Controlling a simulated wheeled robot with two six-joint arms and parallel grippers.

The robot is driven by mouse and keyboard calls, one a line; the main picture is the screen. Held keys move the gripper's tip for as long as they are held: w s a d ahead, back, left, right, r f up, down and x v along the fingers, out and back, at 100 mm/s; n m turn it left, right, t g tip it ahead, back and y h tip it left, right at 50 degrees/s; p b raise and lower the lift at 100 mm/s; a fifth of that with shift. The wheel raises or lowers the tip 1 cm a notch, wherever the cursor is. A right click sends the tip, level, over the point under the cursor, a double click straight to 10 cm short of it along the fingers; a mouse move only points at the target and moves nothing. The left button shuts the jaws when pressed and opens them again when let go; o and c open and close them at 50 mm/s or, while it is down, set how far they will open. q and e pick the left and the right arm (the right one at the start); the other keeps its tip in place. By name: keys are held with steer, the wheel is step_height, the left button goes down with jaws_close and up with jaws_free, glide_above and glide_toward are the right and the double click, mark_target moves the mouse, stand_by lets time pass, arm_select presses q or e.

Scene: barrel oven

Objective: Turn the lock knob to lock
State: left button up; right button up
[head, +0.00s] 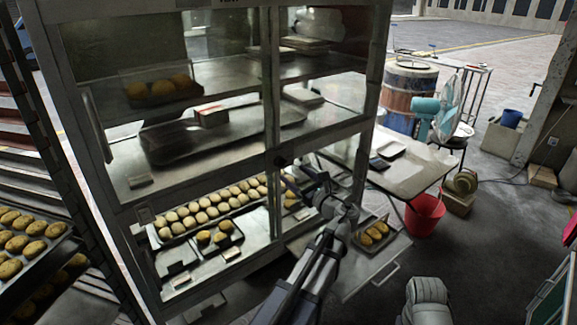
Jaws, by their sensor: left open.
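A small dark knob (281,161), seemingly the lock knob, sits on the middle upright of the glass-fronted metal cabinet (272,85), between the door panes. Its turn position is too small to read. My left gripper (302,180) is open, with its fingers pointing up and left toward the knob. The fingertips are a little below and right of the knob. A gap shows between them and the knob in the picture, but the depth is hard to judge. My right gripper is not visible; a grey link of mine (427,295) shows at the bottom.
Trays of buns (205,208) fill the cabinet's lower shelf. A table (405,175), red bucket (424,214) and barrel (408,90) stand right. A bun rack (25,240) stands left.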

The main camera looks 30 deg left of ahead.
mark_target(283, 165)
arm_select(q)
steer(key=x, duration=0.7)
jaws_close()
stand_by(0.6)
